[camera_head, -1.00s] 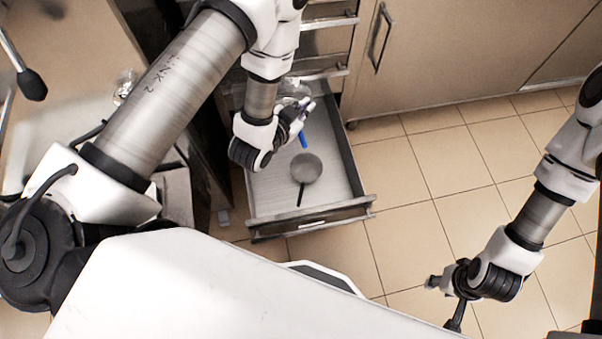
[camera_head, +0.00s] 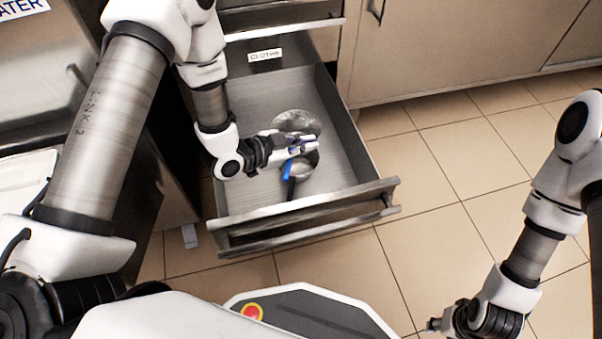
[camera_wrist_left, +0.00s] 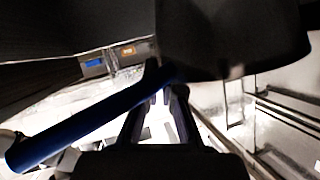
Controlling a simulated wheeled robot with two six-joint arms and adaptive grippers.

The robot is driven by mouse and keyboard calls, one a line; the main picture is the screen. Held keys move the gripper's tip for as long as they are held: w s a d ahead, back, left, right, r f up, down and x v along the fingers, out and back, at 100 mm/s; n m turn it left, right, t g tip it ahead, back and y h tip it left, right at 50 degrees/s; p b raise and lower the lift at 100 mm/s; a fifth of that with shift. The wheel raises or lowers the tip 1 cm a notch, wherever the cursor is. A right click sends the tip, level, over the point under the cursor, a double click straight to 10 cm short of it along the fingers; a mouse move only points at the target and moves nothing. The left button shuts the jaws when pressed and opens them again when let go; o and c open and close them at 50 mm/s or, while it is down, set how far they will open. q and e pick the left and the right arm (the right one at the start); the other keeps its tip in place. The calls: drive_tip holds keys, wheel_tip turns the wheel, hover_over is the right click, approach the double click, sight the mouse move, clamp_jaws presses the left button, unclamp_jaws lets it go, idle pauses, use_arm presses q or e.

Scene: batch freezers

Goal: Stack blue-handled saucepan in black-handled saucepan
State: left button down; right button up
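The blue-handled saucepan (camera_head: 297,121) has a shiny metal bowl and hangs over the open drawer, its blue handle (camera_head: 287,171) pointing toward the drawer front. My left gripper (camera_head: 303,146) is shut on this handle near the bowl. In the left wrist view the blue handle (camera_wrist_left: 85,125) runs up to the fingertips, and the dark bowl (camera_wrist_left: 235,35) fills the upper right. The black-handled saucepan (camera_head: 306,164) lies in the drawer just in front of and below the gripper, partly hidden by the blue handle. My right gripper (camera_head: 434,325) is low at the right, away from the drawer; its fingers are unclear.
The open drawer (camera_head: 345,140) has side walls and a raised front panel (camera_head: 310,214). A "CLOTHS" label (camera_head: 265,55) is at its back. Closed cabinets (camera_head: 450,45) stand behind. Tiled floor (camera_head: 430,190) to the right is clear.

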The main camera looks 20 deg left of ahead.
use_arm(q)
wheel_tip(320, 180, down, 7)
drive_tip(key=b, duration=0.3)
drive_tip(key=shift+f+b, duration=0.4)
drive_tip(key=shift+f, duration=0.3)
drive_tip(key=c, duration=1.3)
unclamp_jaws()
drive_tip(key=shift+r, duration=0.3)
drive_tip(key=p+v, duration=0.5)
drive_tip(key=v, duration=0.2)
drive_tip(key=shift+s+a+r+p, duration=0.1)
drive_tip(key=shift+s+r+p, duration=0.15)
drive_tip(key=shift+p, duration=0.15)
